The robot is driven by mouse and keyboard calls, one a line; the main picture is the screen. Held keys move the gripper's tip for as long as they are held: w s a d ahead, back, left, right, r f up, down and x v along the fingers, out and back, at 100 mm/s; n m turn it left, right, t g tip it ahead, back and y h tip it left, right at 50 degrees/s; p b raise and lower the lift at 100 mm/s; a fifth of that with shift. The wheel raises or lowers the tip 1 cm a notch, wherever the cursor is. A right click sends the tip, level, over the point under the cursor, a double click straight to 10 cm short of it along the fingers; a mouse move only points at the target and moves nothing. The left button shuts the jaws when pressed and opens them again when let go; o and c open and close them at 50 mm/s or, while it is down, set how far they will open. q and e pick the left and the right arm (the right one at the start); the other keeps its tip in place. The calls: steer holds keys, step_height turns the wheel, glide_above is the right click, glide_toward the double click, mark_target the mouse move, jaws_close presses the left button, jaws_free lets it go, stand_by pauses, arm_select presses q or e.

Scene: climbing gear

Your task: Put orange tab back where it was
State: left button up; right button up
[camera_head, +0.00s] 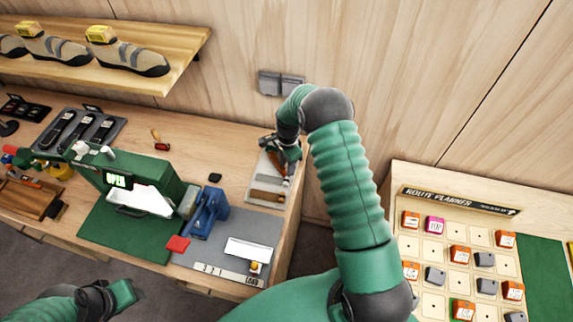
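I cannot tell for certain which thing is the orange tab. Several orange blocks, one of them at the upper left (411,219), sit on the route planner board (432,246) at the right. A flat red-orange square (178,244) lies beside the blue device on the table. My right gripper (288,174) points down over a grey tray (254,184) at the table's right end, by brown-handled tools (267,196). Its fingers are too small to tell whether they are shut or holding something. My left gripper (112,298) is low at the left, in front of the table; its opening is unclear.
A green machine with an OPEN sign (118,181) and a blue device (206,212) stand on the table. A white card (248,250) lies on a grey mat. Shoes (128,52) stand on a shelf. A gap separates table and board.

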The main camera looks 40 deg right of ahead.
steer(key=shift+a+r, duration=0.1)
steer(key=shift+a, duration=0.2)
steer(key=shift+a+r, duration=0.1)
steer(key=shift+r, duration=0.2)
steer(key=shift+r+p, duration=0.65)
steer(key=shift+p, duration=0.1)
step_height(320, 180, up, 3)
steer(key=shift+w+r+b, duration=0.1)
steer(key=shift+b, duration=1)
step_height(320, 180, up, 8)
steer(key=b, duration=0.2)
steer(key=s+a+r+n+t, duration=0.1)
steer(key=s+a+r+n, duration=0.1)
steer(key=s+a+n, duration=0.5)
steer(key=s+a+n+t, duration=0.2)
steer(key=s+a+n, duration=0.8)
steer(key=s+n, duration=0.2)
arm_select(q)
steer(key=s+b+x, duration=0.1)
steer(key=b+x, duration=0.2)
steer(key=x, duration=0.3)
steer(key=shift+s+a+f+b, duration=0.25)
steer(key=shift+a+f+b, duration=0.05)
steer(key=shift+f+b, duration=0.1)
arm_select(e)
steer(key=f, duration=0.4)
steer(key=shift+d, duration=0.35)
